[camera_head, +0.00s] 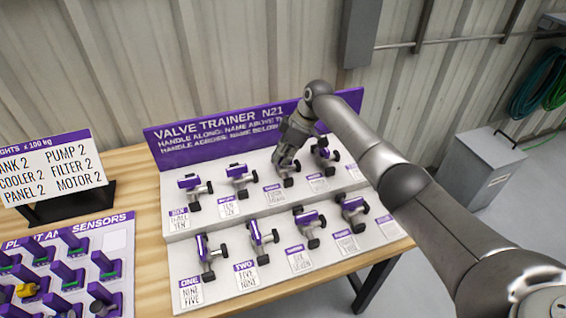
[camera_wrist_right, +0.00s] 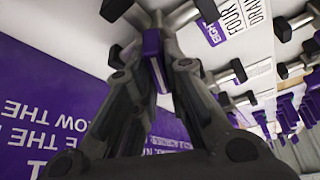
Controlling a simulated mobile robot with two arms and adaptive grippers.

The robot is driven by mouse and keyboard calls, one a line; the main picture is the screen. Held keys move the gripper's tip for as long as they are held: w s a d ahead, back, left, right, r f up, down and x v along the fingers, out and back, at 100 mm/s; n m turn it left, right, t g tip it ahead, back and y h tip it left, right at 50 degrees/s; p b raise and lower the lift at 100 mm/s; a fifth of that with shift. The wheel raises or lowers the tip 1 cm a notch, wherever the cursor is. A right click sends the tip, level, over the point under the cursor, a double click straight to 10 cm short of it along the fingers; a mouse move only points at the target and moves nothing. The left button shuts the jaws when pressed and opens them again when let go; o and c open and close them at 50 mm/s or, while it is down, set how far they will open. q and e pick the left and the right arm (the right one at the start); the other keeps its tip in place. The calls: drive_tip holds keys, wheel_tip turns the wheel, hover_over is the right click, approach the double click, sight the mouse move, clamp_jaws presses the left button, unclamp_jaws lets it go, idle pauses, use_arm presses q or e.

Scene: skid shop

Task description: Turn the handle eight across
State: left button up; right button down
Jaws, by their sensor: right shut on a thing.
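The valve trainer (camera_head: 225,220) is a white stepped stand with a purple header on a wooden bench. It carries two rows of valves with purple handles. My right gripper (camera_head: 288,163) reaches in from the right to the back row, at the third valve from the left. Its fingers hide most of that valve in the head view. In the right wrist view a purple handle (camera_wrist_right: 154,58) lies between the fingers of my right gripper (camera_wrist_right: 163,32), which are shut on it. A label reading EIGHT (camera_wrist_right: 213,32) shows just beside it. My left gripper is out of view.
A neighbouring back-row valve (camera_head: 322,147) stands close on the right, and another (camera_head: 239,171) on the left. The front-row valves (camera_head: 306,222) stand below. A sensor board (camera_head: 112,240) and a weights sign (camera_head: 50,170) are on the left. A grey cabinet (camera_head: 480,165) stands at right.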

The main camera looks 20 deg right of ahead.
drive_tip(key=n+b, duration=0.1)
drive_tip(key=b, duration=0.1)
drive_tip(key=f+n+g+b, duration=0.1)
drive_tip(key=n+b, duration=0.1)
drive_tip(key=shift+s+r+n+g+b, duration=0.15)
drive_tip(key=shift+n+g+b, duration=0.55)
drive_tip(key=shift+n+b, duration=0.8)
drive_tip(key=c, duration=1.5)
unclamp_jaws()
drive_tip(key=shift+r, duration=0.1)
drive_tip(key=shift+w+r, duration=0.1)
drive_tip(key=shift+w, duration=0.1)
